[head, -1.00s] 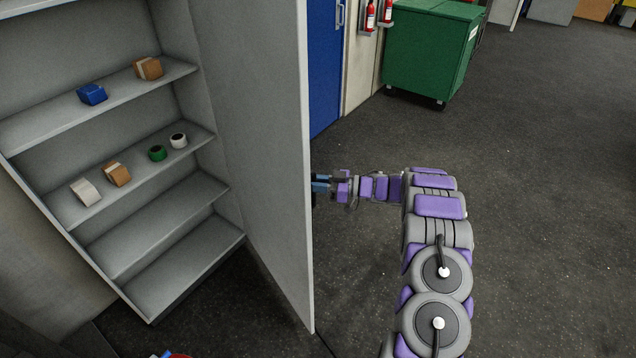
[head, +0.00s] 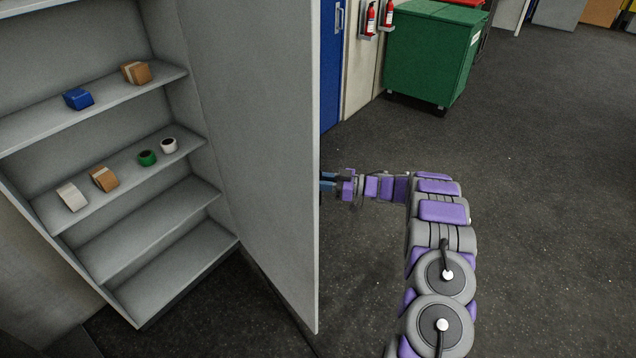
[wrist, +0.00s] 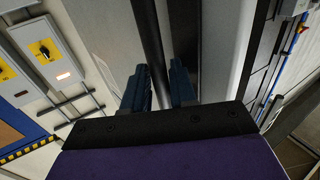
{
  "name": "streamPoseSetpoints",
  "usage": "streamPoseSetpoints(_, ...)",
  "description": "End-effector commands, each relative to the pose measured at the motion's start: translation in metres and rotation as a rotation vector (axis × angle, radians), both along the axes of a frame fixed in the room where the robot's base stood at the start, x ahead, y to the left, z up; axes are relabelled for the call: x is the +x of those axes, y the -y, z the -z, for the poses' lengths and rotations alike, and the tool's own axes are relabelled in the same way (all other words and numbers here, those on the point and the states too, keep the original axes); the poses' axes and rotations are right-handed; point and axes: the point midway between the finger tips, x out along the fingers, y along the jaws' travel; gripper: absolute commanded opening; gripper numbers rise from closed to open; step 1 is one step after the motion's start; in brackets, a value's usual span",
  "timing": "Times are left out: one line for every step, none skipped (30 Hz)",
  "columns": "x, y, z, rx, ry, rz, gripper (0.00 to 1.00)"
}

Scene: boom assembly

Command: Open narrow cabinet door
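The cabinet door (head: 255,150) is a tall grey panel, swung well out from the grey cabinet (head: 205,150), whose shelves are in plain view on the left. My gripper (head: 328,186) is at the outer face of the door, near its free edge. The door hides part of the fingers in the head view. In the wrist view, the two dark blue fingers of my gripper (wrist: 159,88) stand on either side of a dark upright bar (wrist: 150,40), which looks like the door handle. The bar fills most of the gap between them.
Tape rolls and small boxes, including a blue one (head: 78,98), sit on the shelves. A blue door (head: 330,70), fire extinguishers (head: 371,18) and a green bin (head: 432,52) stand behind. The floor (head: 550,200) on the right is clear.

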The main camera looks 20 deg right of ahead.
Motion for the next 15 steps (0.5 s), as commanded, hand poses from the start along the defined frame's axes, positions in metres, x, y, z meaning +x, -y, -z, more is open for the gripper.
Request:
streamPoseSetpoints(-0.0001,0.0,0.0003,0.0,0.0,0.0,0.31)
streamPoseSetpoints(-0.0003,-0.0001,0.0002,0.0,0.0,0.0,0.34)
streamPoseSetpoints(-0.0005,-0.0001,0.0003,0.001,-0.001,0.0,0.38)
streamPoseSetpoints(-0.0008,-0.0002,0.0002,0.001,-0.001,-0.001,0.38)
streamPoseSetpoints(-0.0009,-0.0002,0.0001,0.0,0.0,-0.001,0.38)
streamPoseSetpoints(-0.0012,-0.0007,0.0,-0.001,-0.001,-0.001,0.38)
streamPoseSetpoints(-0.0014,-0.0014,-0.0001,-0.001,-0.001,-0.001,0.38)
streamPoseSetpoints(-0.0014,-0.0021,-0.0001,-0.002,-0.001,-0.001,0.38)
streamPoseSetpoints(-0.0015,-0.003,-0.0002,-0.002,0.0,-0.001,0.38)
streamPoseSetpoints(-0.0015,-0.0034,-0.0003,-0.003,-0.001,-0.001,0.38)
streamPoseSetpoints(-0.0019,-0.0034,-0.0002,-0.003,-0.001,-0.001,0.38)
streamPoseSetpoints(-0.0024,-0.0025,-0.0003,-0.004,-0.001,-0.001,0.38)
streamPoseSetpoints(-0.0033,-0.0011,-0.0002,-0.004,-0.001,0.0,0.38)
streamPoseSetpoints(-0.0045,0.001,-0.0002,-0.004,-0.001,0.0,0.38)
streamPoseSetpoints(-0.0066,0.0049,0.0001,-0.004,-0.001,0.0,0.38)
